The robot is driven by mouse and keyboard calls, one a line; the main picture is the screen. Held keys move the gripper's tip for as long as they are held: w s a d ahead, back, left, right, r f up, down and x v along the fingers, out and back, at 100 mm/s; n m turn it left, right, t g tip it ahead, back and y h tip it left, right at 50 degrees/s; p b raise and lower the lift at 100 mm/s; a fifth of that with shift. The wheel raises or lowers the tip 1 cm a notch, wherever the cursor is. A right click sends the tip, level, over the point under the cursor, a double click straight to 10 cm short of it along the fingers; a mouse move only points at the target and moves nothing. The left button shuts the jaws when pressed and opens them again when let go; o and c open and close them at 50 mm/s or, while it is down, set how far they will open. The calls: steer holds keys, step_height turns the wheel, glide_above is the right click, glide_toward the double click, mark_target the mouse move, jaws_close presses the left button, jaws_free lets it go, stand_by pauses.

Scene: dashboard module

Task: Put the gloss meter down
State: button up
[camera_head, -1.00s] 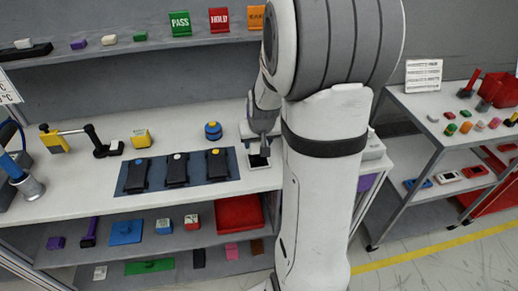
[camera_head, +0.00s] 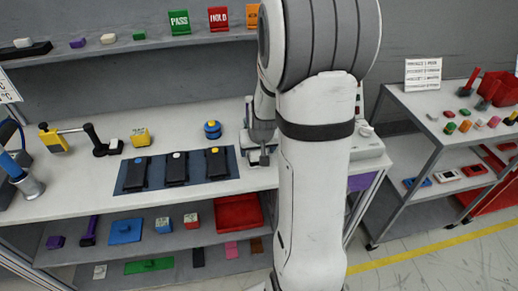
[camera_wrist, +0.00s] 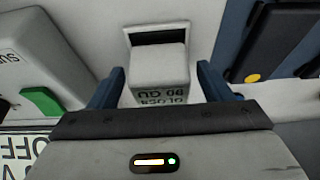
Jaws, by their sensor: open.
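The gloss meter (camera_wrist: 158,72) is a pale grey box with dark lettering on its near face. In the wrist view it stands on a white-bordered plate with a black panel (camera_wrist: 160,37), part of which shows beyond it. My gripper (camera_wrist: 158,85) is open, with one blue finger on each side of the meter and a narrow gap at each. In the head view my gripper (camera_head: 260,158) is low over the right part of the bench top. I cannot make out the meter clearly there.
A dark blue mat (camera_head: 132,185) with several black devices lies left of the gripper. A pale instrument with a green button (camera_wrist: 40,102) is close on the left in the wrist view.

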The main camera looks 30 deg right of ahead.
steer(key=shift+r+p, duration=0.25)
steer(key=shift+p, duration=0.05)
steer(key=v, duration=1.1)
steer(key=s+a+r+n+g+y, duration=0.1)
steer(key=s+a+r+n, duration=0.1)
steer(key=s+a, duration=1)
steer(key=s+n+b, duration=0.1)
steer(key=s, duration=0.2)
steer(key=shift+s+a+r, duration=0.2)
steer(key=shift+a+r, duration=0.1)
steer(key=shift+r, duration=0.1)
